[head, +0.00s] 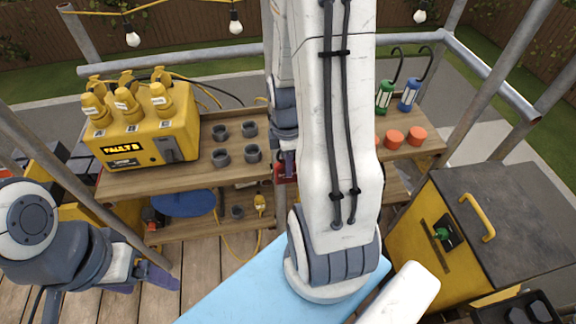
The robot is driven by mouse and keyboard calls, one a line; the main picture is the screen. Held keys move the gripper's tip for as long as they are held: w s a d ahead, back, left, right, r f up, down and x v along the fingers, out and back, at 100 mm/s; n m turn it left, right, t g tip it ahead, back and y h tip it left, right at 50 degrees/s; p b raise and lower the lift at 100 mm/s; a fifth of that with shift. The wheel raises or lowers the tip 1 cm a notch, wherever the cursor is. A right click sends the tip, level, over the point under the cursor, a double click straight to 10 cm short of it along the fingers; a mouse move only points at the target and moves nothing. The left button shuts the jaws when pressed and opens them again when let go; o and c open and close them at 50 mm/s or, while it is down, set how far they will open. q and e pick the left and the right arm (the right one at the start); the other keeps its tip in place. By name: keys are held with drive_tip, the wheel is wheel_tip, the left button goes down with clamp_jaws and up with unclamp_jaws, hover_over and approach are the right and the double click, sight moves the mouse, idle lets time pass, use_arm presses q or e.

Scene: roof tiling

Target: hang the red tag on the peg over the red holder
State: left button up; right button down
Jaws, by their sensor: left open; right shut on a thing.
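My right gripper (288,157) is in the middle, mostly hidden behind my own white arm. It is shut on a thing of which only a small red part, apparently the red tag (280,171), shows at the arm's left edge. My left gripper (158,278) is open and empty at the lower left, over the wooden floor and away from the bench. A green holder (384,96) and a blue holder (409,95) stand at the back right of the bench, each under a curved dark hook. I see no red holder or its peg; my arm covers the space left of the green holder.
A yellow fault box (150,135) and several grey cups (221,157) stand on the bench's left part. Orange cups (415,135) are on the right. A yellow cabinet (440,240) with a grey top stands at the right. Scaffold poles (490,85) border the area.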

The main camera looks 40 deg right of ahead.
drive_tip(key=w+d+f+b, duration=0.1)
drive_tip(key=w+d, duration=0.3)
drive_tip(key=w, duration=0.3)
drive_tip(key=shift+w+d+f, duration=0.2)
drive_tip(key=shift+d+f, duration=0.05)
drive_tip(key=shift+f, duration=0.1)
idle(0.7)
idle(0.6)
drive_tip(key=c, duration=0.8)
unclamp_jaws()
drive_tip(key=shift+o, duration=0.2)
wheel_tip(320, 180, up, 11)
drive_tip(key=s+a+g, duration=0.1)
drive_tip(key=s, duration=0.1)
drive_tip(key=shift+s+a+g+y, duration=0.2)
drive_tip(key=shift+a+g+y, duration=0.1)
drive_tip(key=shift+y, duration=0.1)
drive_tip(key=shift+f, duration=0.1)
